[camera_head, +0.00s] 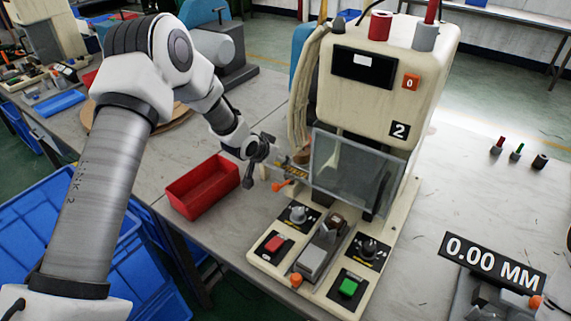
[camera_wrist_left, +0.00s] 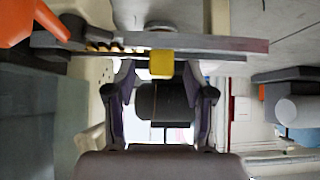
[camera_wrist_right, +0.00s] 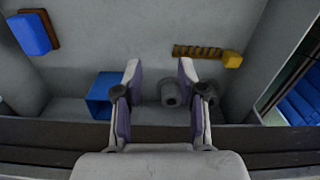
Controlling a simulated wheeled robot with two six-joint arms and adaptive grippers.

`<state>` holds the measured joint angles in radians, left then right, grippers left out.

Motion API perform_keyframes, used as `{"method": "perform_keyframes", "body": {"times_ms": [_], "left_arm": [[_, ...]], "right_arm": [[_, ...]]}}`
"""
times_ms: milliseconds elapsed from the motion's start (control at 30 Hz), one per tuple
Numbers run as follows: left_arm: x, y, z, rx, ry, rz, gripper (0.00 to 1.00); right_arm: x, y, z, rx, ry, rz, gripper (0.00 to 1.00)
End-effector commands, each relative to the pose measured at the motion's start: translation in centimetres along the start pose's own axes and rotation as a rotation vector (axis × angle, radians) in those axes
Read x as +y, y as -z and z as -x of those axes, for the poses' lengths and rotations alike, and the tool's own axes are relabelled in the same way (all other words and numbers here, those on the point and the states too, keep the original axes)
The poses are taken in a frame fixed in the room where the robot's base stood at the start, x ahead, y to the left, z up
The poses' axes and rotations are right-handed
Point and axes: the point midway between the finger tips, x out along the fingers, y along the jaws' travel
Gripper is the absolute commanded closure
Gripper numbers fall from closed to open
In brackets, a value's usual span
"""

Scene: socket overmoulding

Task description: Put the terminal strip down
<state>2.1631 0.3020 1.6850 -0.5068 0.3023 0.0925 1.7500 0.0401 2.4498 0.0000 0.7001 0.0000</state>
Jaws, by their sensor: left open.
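In the left wrist view the brass toothed terminal strip (camera_wrist_left: 100,46) lies along a grey metal bar, with a yellow block (camera_wrist_left: 162,64) at its end. My left gripper (camera_wrist_left: 160,82) is open, its fingertips just short of the yellow block; I cannot tell whether they touch it. In the head view my left gripper (camera_head: 260,150) is beside the left side of the cream machine (camera_head: 390,90). My right gripper (camera_wrist_right: 159,72) is open and empty in the right wrist view. A similar toothed strip with a yellow end (camera_wrist_right: 200,53) lies beyond it on a grey surface.
A red tray (camera_head: 203,186) stands left of the machine. The machine has a clear guard (camera_head: 350,172) and a control panel with a red button (camera_head: 273,243) and a green one (camera_head: 348,287). A 0.00 MM display (camera_head: 494,262) is at right. The bench behind it is mostly clear.

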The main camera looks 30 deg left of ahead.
Motion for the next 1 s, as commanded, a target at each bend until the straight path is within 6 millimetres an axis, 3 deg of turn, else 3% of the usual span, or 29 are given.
{"method": "perform_keyframes", "body": {"times_ms": [67, 100, 233, 667, 933, 1000], "left_arm": [[0.0, 0.0, 0.0, 0.001, 0.000, 0.001, 0.46], [0.0, 0.0, 0.0, 0.001, 0.000, 0.001, 0.53], [0.0, 0.0, 0.1, 0.001, 0.000, 0.001, 0.99], [0.0, 0.2, 0.2, 0.001, 0.000, 0.001, 1.00], [-0.1, 2.6, 2.5, 0.006, 0.000, 0.000, 1.00], [0.3, 1.5, 3.2, 0.001, -0.002, 0.006, 1.00]], "right_arm": [[0.0, 0.0, 0.0, 0.000, 0.000, 0.000, 0.60], [0.0, 0.0, 0.0, 0.000, 0.000, 0.000, 0.60], [0.0, 0.0, 0.0, 0.000, 0.000, 0.000, 0.60], [0.0, 0.0, -0.1, 0.000, 0.000, 0.000, 0.60], [0.0, 0.0, -0.8, 0.000, 0.000, 0.000, 0.60], [0.0, 0.0, -1.6, 0.000, 0.000, 0.000, 0.60]]}}
